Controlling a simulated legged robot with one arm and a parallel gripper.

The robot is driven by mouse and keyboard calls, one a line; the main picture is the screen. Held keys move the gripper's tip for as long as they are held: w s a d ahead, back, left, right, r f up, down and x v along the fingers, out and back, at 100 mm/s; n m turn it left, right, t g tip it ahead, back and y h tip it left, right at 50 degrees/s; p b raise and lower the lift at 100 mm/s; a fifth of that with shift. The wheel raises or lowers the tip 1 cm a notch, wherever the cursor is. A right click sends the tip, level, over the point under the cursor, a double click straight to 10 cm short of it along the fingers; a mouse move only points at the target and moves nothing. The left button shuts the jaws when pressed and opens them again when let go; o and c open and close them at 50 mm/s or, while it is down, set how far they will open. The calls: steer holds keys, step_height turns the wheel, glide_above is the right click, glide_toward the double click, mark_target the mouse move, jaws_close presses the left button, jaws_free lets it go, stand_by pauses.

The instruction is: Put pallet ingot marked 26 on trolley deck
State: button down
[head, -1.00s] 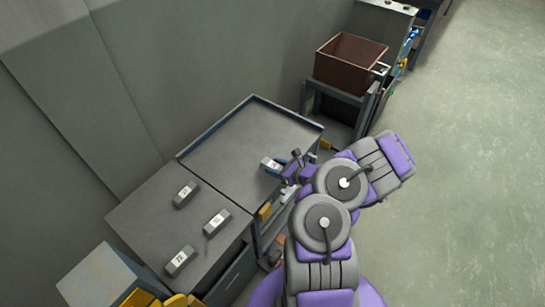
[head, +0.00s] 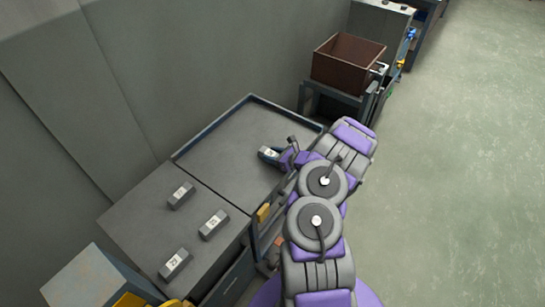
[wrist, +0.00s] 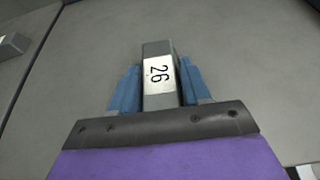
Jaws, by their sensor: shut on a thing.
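The ingot marked 26 (wrist: 158,75) is a grey bar with a white label, seen close in the wrist view. My gripper (wrist: 158,88) is shut on it, with a blue finger along each side. In the head view the held ingot (head: 271,152) shows at the tip of my gripper (head: 272,156), over the rimmed grey deck (head: 215,150). I cannot tell whether the ingot touches the deck or hangs just above it.
Several other labelled ingots, such as one (head: 180,195), lie on the grey surface (head: 130,215) left of the deck. A brown open box (head: 345,62) stands on a stand behind. Most of the deck is clear. Open floor (head: 460,180) lies to the right.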

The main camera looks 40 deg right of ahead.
steer(key=c, duration=0.5)
jaws_free()
